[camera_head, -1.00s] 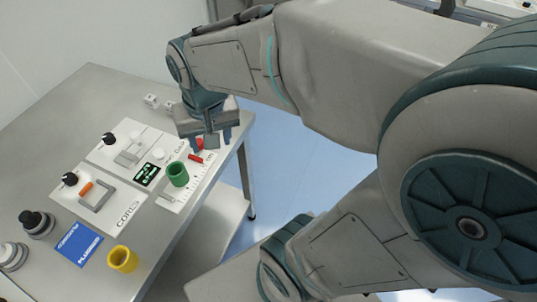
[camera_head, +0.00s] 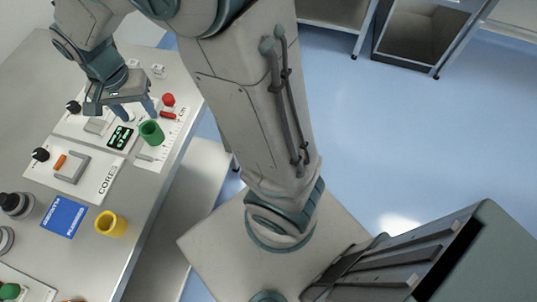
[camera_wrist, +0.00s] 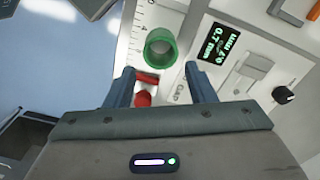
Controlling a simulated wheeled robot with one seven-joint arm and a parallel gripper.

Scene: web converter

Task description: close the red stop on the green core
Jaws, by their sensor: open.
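The green core (camera_head: 151,133) is a hollow ring on a white scale plate at the bench's right edge. It also shows in the wrist view (camera_wrist: 161,48). The red stop has a red bar (camera_wrist: 147,78) close beside the core and a round red knob (camera_wrist: 143,99) behind it; in the head view the bar (camera_head: 167,115) and knob (camera_head: 168,100) lie just beyond the core.
A display (camera_head: 120,138) sits left of the core. A white panel marked CORES (camera_head: 106,180), a yellow ring (camera_head: 110,224), a blue card (camera_head: 64,216) and dark knobs are nearby. Blue floor (camera_head: 370,130) is open right of the bench.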

